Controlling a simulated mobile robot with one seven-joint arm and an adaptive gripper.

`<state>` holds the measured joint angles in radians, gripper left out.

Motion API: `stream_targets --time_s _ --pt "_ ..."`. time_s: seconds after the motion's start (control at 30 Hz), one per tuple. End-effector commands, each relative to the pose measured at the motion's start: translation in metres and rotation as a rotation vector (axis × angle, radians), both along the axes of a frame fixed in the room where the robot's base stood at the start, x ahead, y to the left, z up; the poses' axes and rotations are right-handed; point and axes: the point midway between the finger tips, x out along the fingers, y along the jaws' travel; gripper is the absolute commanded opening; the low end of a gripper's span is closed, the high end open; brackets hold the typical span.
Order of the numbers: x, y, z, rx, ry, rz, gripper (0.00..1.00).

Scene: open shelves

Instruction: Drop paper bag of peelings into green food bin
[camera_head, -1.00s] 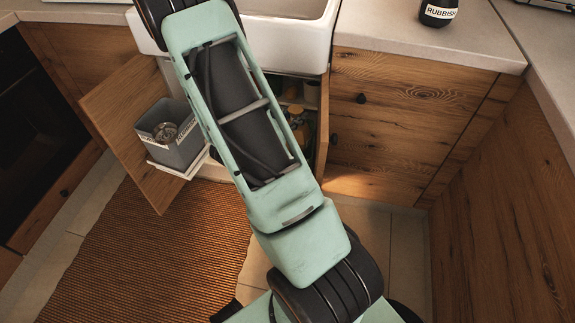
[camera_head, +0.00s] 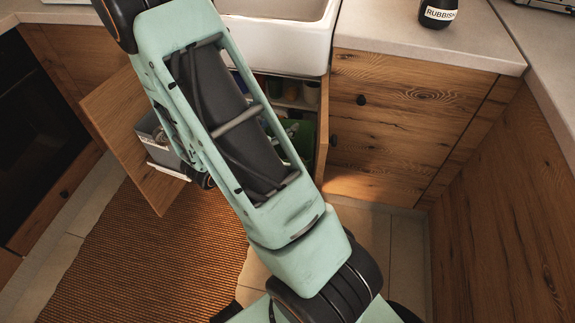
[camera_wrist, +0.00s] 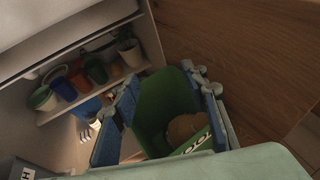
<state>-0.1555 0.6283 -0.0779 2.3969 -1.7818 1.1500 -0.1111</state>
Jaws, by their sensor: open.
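The green food bin (camera_wrist: 160,98) stands in the middle of the wrist view, with part of a white label on its near side. A brown rounded thing, which looks like the paper bag (camera_wrist: 186,128), lies inside the bin, low down and partly hidden by the near rim. My gripper (camera_wrist: 166,108) is open, its blue-padded fingers spread left and right over the bin, with nothing between them touching the pads. In the head view a green part of the bin (camera_head: 304,140) shows under the sink beside my arm; my gripper is hidden there.
A shelf (camera_wrist: 85,103) with several coloured pots is at the wrist view's upper left. A grey bin (camera_head: 152,130) sits on the open left cupboard door (camera_head: 118,120). The right door (camera_head: 322,135) stands open close to the green bin. The worktop holds a black RUBBISH container (camera_head: 438,14).

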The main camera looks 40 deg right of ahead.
Motion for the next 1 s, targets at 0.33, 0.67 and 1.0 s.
stream_targets --time_s 0.33,0.67,1.0 --pt "-0.014 0.038 0.015 0.000 0.000 0.001 0.41" --pt "-0.015 0.039 0.015 0.000 0.000 -0.001 0.41" --pt "0.007 0.050 0.044 0.044 -0.102 0.015 0.41"
